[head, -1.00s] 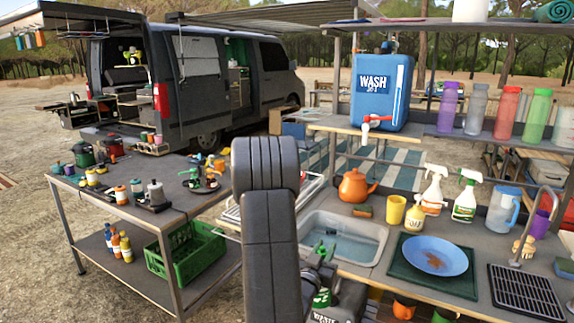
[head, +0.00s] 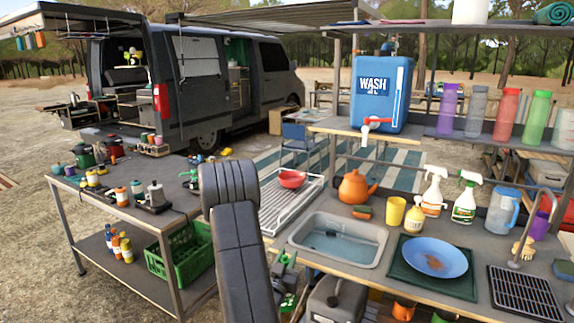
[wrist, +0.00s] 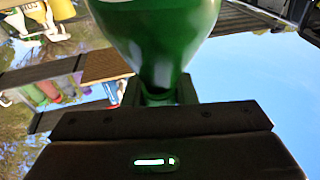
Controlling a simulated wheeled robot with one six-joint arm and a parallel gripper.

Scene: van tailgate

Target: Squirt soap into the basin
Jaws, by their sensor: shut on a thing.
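The basin (head: 330,257) is a grey sink with water in it, set into the counter right of my arm in the head view. In the wrist view my gripper (wrist: 160,92) is shut on a green bottle (wrist: 165,35), around its narrowing part. The bottle's far end is cut off by the frame, and no label on it can be read. In the head view my gripper (head: 285,276) is mostly hidden behind my arm, just left of the basin and apart from it.
A white drying rack (head: 292,205) with a red bowl (head: 291,180) stands left of the basin. A blue plate (head: 410,252) lies to the right.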

